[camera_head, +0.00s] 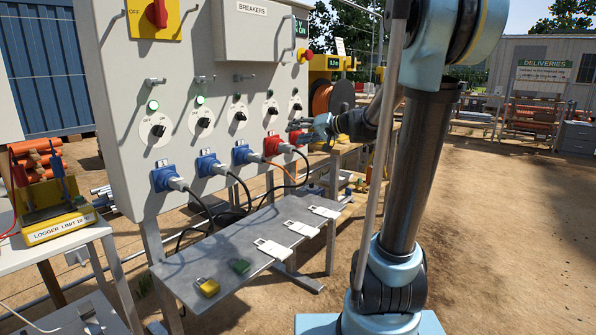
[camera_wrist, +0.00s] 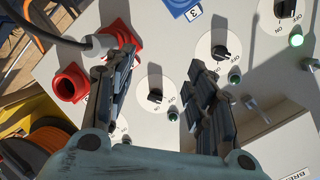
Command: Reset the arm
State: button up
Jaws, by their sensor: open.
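My gripper (camera_head: 297,131) is out in front of the right part of the grey breaker panel (camera_head: 228,75), near the rotary switches and red sockets. It also shows in the wrist view (camera_wrist: 160,62), with its two dark fingers spread apart and nothing between them. A black rotary switch (camera_wrist: 155,95) on a white disc appears between the fingers, on the panel behind. Whether the fingertips touch the panel cannot be told. My arm reaches in from the right of the head view.
Blue sockets (camera_head: 166,178) and red sockets (camera_head: 272,146) line the panel, with cables hanging. Below, a shelf (camera_head: 225,257) holds a yellow padlock (camera_head: 207,287), a dark green padlock (camera_head: 239,266) and white tags (camera_head: 273,249). An orange cable reel (camera_head: 322,99) stands behind. Open dirt lies right.

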jog(key=s+d+f+g+h, duration=0.2)
jog(key=s+d+f+h, duration=0.2)
jog(key=s, duration=0.7)
jog(key=s+d+f+g+h, duration=0.2)
jog(key=s+d+f+h, duration=0.2)
jog(key=s+d+f, duration=0.4)
jog(key=s+d+f+g+h, duration=0.2)
jog(key=s+d+f+h, duration=0.2)
jog(key=s+f, duration=1)
jog(key=s+d, duration=0.2)
jog(key=shift+s+d+m, duration=0.15)
jog(key=shift+d+m, duration=0.2)
jog(key=shift+m, duration=0.05)
jog(key=shift+w+f, duration=0.15)
jog(key=shift+w, duration=0.3)
jog(key=shift+c, duration=0.2)
